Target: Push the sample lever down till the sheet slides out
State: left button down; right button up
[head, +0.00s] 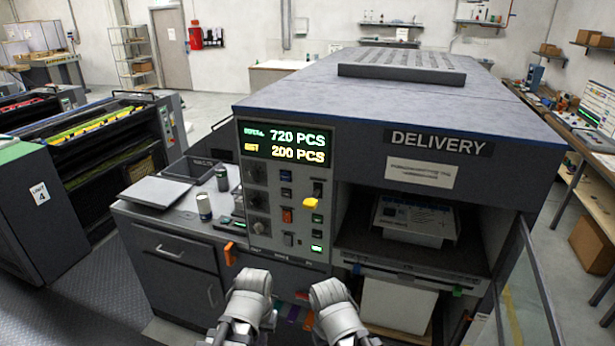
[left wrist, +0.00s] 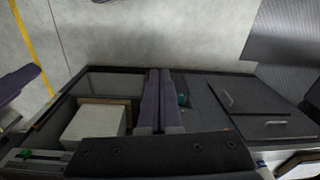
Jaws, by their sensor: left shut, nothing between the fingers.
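A yellow-knobbed lever (head: 311,203) sticks out of the control panel (head: 271,240), below the display; I take it as the sample lever, though no label on it is readable. My left arm's pale grey end (head: 250,292) is below the panel, apart from the lever; its fingers are hidden in the head view. In the left wrist view my left gripper (left wrist: 160,72) is shut and empty. My right arm's pale grey end (head: 336,303) is beside it on the right; its fingers do not show. No sheet is seen sliding out.
The delivery bay (head: 380,262) opens right of the panel, with a printed unit (head: 412,218) inside and a white stack (head: 397,303) below. An orange handle (head: 230,254) juts from the panel's lower left. Cans (head: 204,207) stand on the side counter (head: 150,215). A clear door (head: 525,290) stands open at right.

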aim_at(308, 201)
pick_arm(q)
jog(key=w+a+r+t+h+p, duration=0.1)
jog(key=w+r+t+p, duration=0.2)
jog(key=w+r+p, duration=0.55)
jog(key=w+d+r+m+t+h, duration=0.1)
jog(key=w+d+r+t, duration=0.3)
jog(key=w+r, duration=0.4)
jog(key=w+d+r+t+h+b, duration=0.1)
jog(key=w+d+r+t+h, duration=0.1)
jog(key=w+d+r+t, duration=0.3)
notch_tip(308, 201, up, 4)
jog(key=w+t, duration=0.2)
jog(key=shift+w+r+m+h, duration=0.2)
jog(key=shift+w+m+h, duration=0.15)
jog(key=shift+m+h, duration=0.05)
pick_arm(e)
notch_tip(308, 201, up, 9)
pick_arm(q)
jog(key=shift+w+d, duration=0.1)
